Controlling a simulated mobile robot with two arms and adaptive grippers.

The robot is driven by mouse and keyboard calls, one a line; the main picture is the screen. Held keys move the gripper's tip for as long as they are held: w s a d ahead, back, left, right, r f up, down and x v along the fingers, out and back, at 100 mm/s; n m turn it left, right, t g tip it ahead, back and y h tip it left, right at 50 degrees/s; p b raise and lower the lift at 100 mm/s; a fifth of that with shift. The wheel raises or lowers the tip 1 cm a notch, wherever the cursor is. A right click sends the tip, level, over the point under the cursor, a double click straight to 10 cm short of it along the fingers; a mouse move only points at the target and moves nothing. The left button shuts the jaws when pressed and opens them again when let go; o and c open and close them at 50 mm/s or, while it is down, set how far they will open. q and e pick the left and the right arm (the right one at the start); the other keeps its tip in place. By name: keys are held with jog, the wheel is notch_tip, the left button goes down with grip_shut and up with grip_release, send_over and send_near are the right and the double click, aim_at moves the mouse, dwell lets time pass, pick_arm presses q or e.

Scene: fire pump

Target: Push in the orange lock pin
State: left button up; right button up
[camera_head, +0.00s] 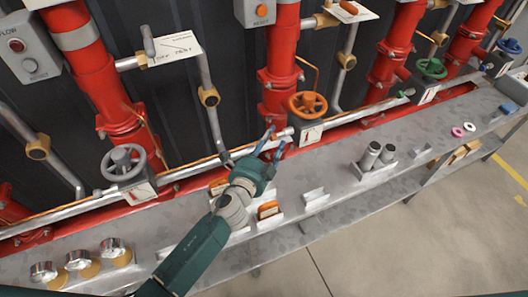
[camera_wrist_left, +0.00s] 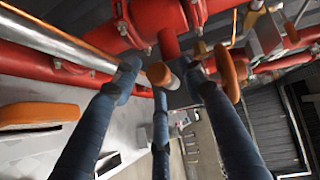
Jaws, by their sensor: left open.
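The orange lock pin (camera_wrist_left: 157,74) shows in the left wrist view as a short grey cylinder with an orange end, beside the orange handwheel (camera_wrist_left: 228,73). My left gripper (camera_head: 274,143) is open, its blue fingers spread around the pin's end in the wrist view (camera_wrist_left: 160,85). I cannot tell whether any finger touches the pin. In the head view the gripper is just left of the orange handwheel (camera_head: 308,104) on its red pipe, and the fingers largely hide the pin there. My right gripper is not in view.
A grey handwheel (camera_head: 123,161) is at left, and green (camera_head: 431,69) and blue (camera_head: 508,47) ones are at right. The floor in front is clear.

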pick_arm(q)
jog(key=v, duration=1)
jog(key=shift+s, duration=0.3)
jog(key=shift+r, duration=0.1)
